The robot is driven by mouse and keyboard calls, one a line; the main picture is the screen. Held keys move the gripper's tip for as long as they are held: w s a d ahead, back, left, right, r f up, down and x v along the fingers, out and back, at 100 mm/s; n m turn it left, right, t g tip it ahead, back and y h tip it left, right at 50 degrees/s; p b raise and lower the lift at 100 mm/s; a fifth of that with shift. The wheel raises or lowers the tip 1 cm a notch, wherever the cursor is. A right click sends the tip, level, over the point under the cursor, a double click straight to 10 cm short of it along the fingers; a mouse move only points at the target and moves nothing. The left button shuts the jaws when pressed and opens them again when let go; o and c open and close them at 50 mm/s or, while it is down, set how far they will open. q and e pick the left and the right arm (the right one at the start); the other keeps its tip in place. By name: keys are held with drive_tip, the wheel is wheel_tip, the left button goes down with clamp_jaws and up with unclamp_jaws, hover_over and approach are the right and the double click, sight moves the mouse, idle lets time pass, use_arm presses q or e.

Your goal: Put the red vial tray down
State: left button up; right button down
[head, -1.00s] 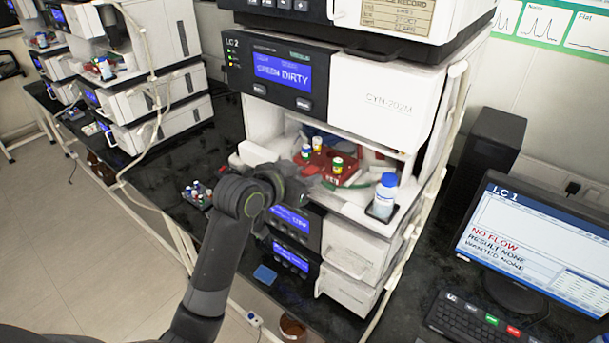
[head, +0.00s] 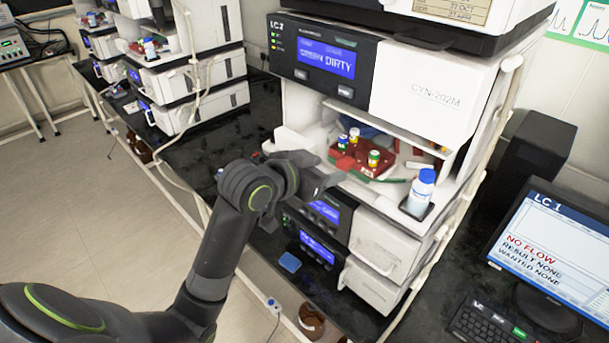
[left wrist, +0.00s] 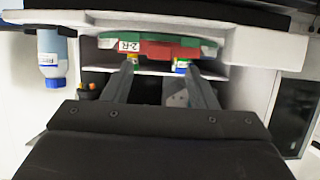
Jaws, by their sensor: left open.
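The red vial tray (head: 361,152) sits in the open bay of the LC 2 stack. It holds vials with yellow, white and blue colours. My left gripper (head: 328,178) is open and empty at the bay's front left, just in front of the tray. In the left wrist view the tray (left wrist: 155,48) shows its red front, a green strip and a white label. There the open fingers of my left gripper (left wrist: 155,72) point at the tray; I cannot tell if they touch it. My right gripper is not in view.
A blue-capped bottle (head: 420,193) stands at the bay's right front; it shows in the left wrist view (left wrist: 52,60) too. A monitor (head: 555,245) and keyboard (head: 490,325) are at the right. A blue pad (head: 290,262) lies on the dark bench.

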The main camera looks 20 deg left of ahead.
use_arm(q)
drive_tip(key=v, duration=0.6)
drive_tip(key=shift+s, duration=0.2)
drive_tip(key=shift+a+r, duration=0.1)
drive_tip(key=w+a+f+n+g+y, duration=0.1)
drive_tip(key=a+f+n, duration=0.15)
drive_tip(key=f, duration=0.85)
drive_tip(key=w+a+f+n+g+y, duration=0.15)
drive_tip(key=a+f, duration=0.25)
drive_tip(key=f, duration=0.7)
drive_tip(key=w+a+f+n+g+y, duration=0.15)
drive_tip(key=a+f, duration=0.25)
drive_tip(key=f, duration=0.7)
drive_tip(key=s+a+f+g+y, duration=0.2)
drive_tip(key=s+f+g, duration=0.3)
drive_tip(key=s+f, duration=2.05)
drive_tip(key=s+d+f+g, duration=0.1)
drive_tip(key=s+f, duration=0.3)
drive_tip(key=s, duration=0.6)
drive_tip(key=s+d+f+g, duration=0.1)
drive_tip(key=s+f, duration=0.4)
drive_tip(key=s, duration=0.5)
drive_tip(key=shift+d+f+m+g, duration=0.2)
drive_tip(key=shift+d+m+g, duration=0.1)
drive_tip(key=shift+d+m, duration=0.25)
